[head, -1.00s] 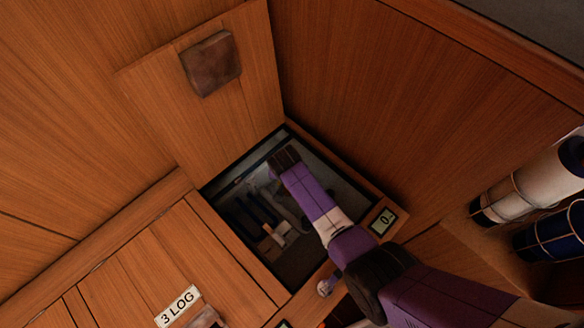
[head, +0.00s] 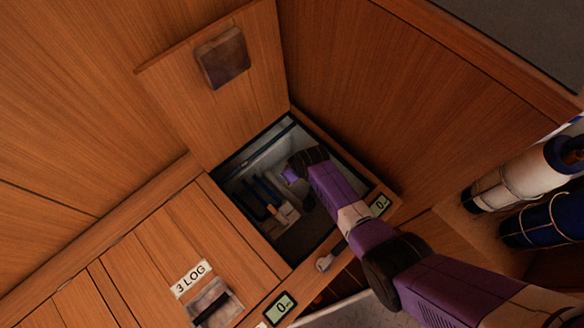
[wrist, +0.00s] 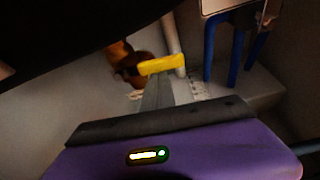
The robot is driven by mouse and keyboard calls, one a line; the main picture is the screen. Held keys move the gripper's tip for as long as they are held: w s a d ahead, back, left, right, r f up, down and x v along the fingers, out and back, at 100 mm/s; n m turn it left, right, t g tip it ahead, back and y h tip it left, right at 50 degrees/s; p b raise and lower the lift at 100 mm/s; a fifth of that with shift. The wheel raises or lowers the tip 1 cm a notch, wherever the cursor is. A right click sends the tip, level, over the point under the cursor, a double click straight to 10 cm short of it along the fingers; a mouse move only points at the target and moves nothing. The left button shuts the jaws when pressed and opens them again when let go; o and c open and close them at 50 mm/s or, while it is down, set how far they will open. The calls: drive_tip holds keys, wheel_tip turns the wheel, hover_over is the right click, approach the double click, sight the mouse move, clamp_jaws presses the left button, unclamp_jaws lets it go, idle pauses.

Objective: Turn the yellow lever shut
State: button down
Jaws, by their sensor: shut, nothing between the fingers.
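The yellow lever (wrist: 162,64) shows in the wrist view as a short bar, lying nearly crosswise beside a pale upright pipe (wrist: 175,38). My gripper (wrist: 160,82) is shut and empty, its grey fingers pointing at the lever from just below it in the picture. I cannot tell whether the fingertips touch the lever. In the head view my purple wrist (head: 292,172) is inside the open floor hatch (head: 228,168). The lever and my fingertips cannot be made out there.
Blue pipes (head: 262,195) stand left of my wrist in the hatch; blue posts (wrist: 210,50) also show in the wrist view. A brown fitting (wrist: 128,62) is beside the lever. The raised lid (head: 215,105) and wooden wall (head: 390,95) enclose the hatch.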

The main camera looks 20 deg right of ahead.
drive_tip(key=shift+s+d+f, duration=0.1)
drive_tip(key=shift+s+f, duration=0.1)
drive_tip(key=shift+s, duration=0.25)
idle(0.3)
drive_tip(key=shift+r, duration=0.15)
